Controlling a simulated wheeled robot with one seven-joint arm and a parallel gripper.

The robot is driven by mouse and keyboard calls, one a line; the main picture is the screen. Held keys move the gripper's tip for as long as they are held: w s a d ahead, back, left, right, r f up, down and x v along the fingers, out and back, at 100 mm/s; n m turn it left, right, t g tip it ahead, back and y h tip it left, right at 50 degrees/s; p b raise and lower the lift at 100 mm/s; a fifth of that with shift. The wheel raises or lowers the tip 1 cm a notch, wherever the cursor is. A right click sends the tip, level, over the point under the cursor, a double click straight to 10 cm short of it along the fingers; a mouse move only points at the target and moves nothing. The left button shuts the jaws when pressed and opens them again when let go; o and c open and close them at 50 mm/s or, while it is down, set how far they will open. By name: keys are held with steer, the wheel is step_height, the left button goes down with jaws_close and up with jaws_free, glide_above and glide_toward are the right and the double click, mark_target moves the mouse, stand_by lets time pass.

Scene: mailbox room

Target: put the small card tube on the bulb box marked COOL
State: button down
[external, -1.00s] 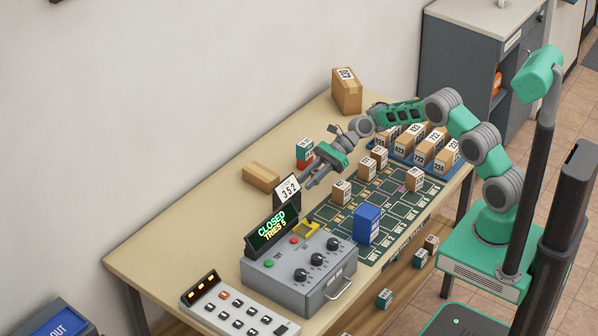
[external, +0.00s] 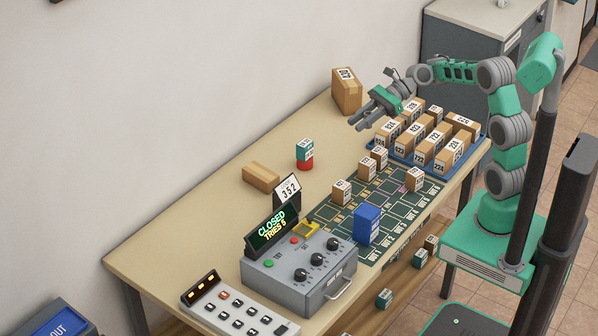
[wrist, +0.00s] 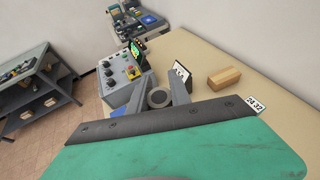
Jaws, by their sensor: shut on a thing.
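My gripper (external: 366,112) is in the air near the left end of the blue tray. In the wrist view its fingers are shut on a small grey ring-shaped thing (wrist: 158,98), which looks like the card tube seen end-on. The tube is too small to make out in the external view. No box can be read as COOL. A teal and white box (external: 304,146) stands on a red thing (external: 305,163) left of my gripper; its print is unreadable. A blue box (external: 367,225) stands on the green mat (external: 330,211).
Several numbered cartons (external: 430,142) stand in the blue tray (external: 472,152). A taller carton (external: 347,92) stands at the back. A brown block (external: 261,176), a card reading 352 (external: 288,189) and a grey control box (external: 300,272) take up the left. Table around the teal box is clear.

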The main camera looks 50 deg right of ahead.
steer(key=s+r+p, duration=0.2)
steer(key=s+r, duration=0.2)
steer(key=s, duration=0.2)
steer(key=s+a+f+n+g, duration=0.1)
steer(key=s+a+f, duration=0.3)
steer(key=s, duration=0.5)
steer(key=s+a+f+n+g, duration=0.1)
steer(key=s+a+f+g, duration=0.15)
steer(key=s+a, duration=0.45)
steer(key=b, duration=0.6)
glide_above(361, 216)
steer(key=shift+t+y, duration=0.3)
steer(key=shift+t, duration=0.05)
step_height(361, 216, down, 10)
steer(key=shift+f, duration=0.15)
step_height(361, 216, down, 3)
steer(key=shift+f, duration=0.1)
